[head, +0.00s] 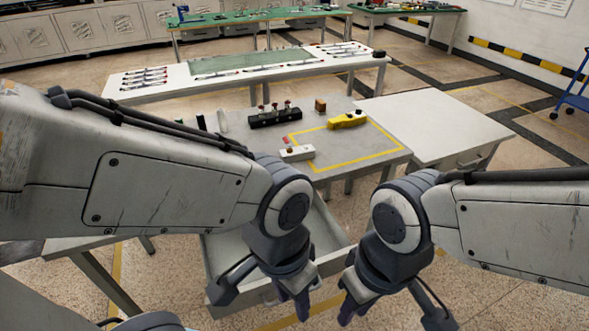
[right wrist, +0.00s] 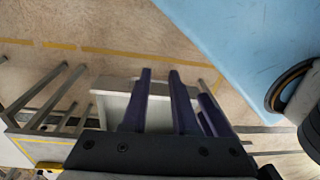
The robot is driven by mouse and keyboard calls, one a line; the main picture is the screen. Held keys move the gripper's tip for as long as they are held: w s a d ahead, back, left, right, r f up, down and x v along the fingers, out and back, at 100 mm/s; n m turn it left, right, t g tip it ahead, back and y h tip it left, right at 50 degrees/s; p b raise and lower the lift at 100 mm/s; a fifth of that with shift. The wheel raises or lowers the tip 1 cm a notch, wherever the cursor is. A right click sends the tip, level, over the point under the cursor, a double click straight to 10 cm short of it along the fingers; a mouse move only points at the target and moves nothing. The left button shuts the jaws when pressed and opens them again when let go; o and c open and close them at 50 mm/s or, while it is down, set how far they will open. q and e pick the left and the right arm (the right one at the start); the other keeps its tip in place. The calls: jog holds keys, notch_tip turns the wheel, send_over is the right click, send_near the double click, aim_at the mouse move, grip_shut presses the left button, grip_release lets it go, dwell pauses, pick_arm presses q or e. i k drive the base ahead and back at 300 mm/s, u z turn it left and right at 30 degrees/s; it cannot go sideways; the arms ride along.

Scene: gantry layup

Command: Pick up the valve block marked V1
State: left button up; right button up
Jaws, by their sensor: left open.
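Several pieces stand on the grey worktable (head: 240,152). My left gripper (head: 292,306) is open and empty, hanging low in front of the table. My right gripper (head: 349,312) is beside it, pointing down. In the right wrist view, its fingers (right wrist: 158,95) are apart with nothing between them.
A grey open drawer or bin (head: 331,264) is below the table front, behind my grippers. A bare white table (head: 435,125) adjoins on the right. A long bench (head: 150,94) stands behind.

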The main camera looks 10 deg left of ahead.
aim_at(296, 153)
jog(key=z, duration=1.15)
jog(key=i, duration=3.15)
jog(key=u, duration=4.45)
